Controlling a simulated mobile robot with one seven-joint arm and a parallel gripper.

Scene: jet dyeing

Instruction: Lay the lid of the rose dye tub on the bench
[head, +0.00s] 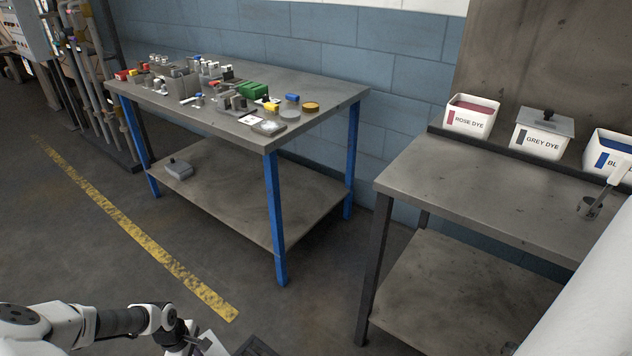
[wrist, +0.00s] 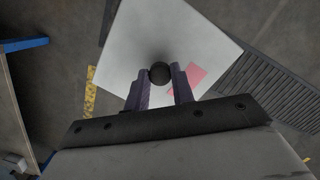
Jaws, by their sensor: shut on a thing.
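The rose dye tub (head: 470,118) stands uncovered at the back of the right-hand table, its rose contents showing. My gripper (wrist: 160,74) is shut on the black knob (wrist: 160,73) of a pale square lid (wrist: 150,35) with a pink patch. In the head view the lid (head: 211,344) shows partly at the bottom edge, low over the floor and apart from the benches. The blue-legged bench (head: 215,118) stands at centre left, its top crowded with small parts. The right-hand table (head: 460,185) has a mostly bare grey top.
A lidded grey dye tub (head: 540,135) and a blue-labelled tub (head: 608,152) stand beside the rose tub. A grey knobbed object (head: 178,169) lies on the blue-legged bench's lower shelf. Yellow floor tape (head: 140,230) runs along open floor.

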